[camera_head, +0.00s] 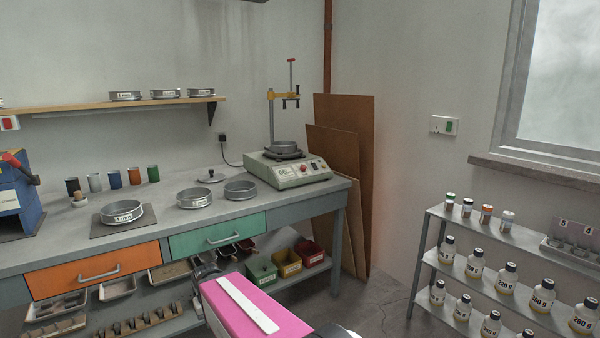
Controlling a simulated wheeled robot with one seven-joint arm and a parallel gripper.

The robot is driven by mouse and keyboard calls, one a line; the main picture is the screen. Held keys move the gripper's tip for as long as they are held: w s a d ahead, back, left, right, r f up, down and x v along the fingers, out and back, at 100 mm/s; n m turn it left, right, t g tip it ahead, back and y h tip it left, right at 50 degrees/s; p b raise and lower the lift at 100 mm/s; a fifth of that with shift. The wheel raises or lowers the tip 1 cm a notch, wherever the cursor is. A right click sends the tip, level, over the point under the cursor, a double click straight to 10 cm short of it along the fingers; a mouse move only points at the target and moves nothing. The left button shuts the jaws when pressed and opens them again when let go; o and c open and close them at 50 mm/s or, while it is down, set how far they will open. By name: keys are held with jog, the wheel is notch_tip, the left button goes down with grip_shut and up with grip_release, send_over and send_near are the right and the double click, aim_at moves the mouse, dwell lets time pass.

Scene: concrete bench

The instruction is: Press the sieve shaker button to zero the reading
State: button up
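The sieve shaker (289,169) is a pale grey-green box at the right end of the bench. A sieve pan (284,149) sits on top, beside a post with a yellow crossbar (283,95). Its front panel holds a small display (281,173), with a red control (304,168) and smaller controls to the right. The reading is too small to make out, and I cannot tell which control zeroes it. My pink arm link is at the bottom centre, in front of the bench and well apart from the shaker. I cannot make out any gripper fingers.
The grey bench (160,226) holds loose sieves (194,198) and (240,190) left of the shaker, and a lid (210,176). Brown boards (347,140) lean behind its right end. A rack of bottles (470,262) stands at right. Floor between rack and bench is clear.

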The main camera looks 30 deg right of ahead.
grip_shut()
dwell(1.4)
